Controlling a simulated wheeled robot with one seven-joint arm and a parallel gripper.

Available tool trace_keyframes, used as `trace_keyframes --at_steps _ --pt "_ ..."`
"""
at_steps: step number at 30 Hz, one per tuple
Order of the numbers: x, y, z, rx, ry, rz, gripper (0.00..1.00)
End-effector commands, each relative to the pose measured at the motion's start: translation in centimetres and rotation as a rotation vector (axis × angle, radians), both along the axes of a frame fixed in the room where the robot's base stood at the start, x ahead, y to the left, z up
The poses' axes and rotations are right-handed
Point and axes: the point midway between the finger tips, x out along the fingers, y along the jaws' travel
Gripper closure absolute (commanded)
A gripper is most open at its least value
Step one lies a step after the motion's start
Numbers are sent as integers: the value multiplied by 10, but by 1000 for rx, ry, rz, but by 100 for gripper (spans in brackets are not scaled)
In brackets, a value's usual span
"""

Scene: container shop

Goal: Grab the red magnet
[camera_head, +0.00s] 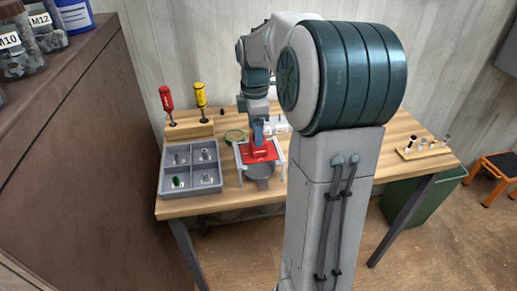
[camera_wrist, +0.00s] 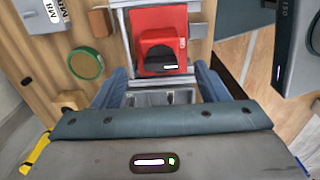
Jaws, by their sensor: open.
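The red magnet (camera_wrist: 162,50) is a rounded red piece with a dark face, on a flat red plate (camera_wrist: 142,19) in the wrist view. The plate sits between light rails on the wooden workbench. In the head view the red area (camera_head: 259,152) shows below my gripper (camera_head: 258,134), and my arm partly covers it. In the wrist view my gripper (camera_wrist: 163,82) is open, its two blue fingers spread apart at left and right of the magnet's near side. Nothing is held between them; whether they touch anything cannot be told.
A grey four-compartment tray (camera_head: 190,141) with small parts stands left of the red plate. Behind it, red (camera_head: 166,99) and yellow (camera_head: 200,95) screwdrivers stand in a wooden block. A green-rimmed disc (camera_wrist: 86,64) lies nearby.

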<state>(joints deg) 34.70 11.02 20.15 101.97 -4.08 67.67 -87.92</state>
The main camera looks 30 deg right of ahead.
Motion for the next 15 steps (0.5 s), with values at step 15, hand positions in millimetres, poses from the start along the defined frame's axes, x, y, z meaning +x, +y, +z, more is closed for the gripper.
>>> trace_keyframes --at_steps 15 --pt "-4 -7 -46 0 1 1 33"
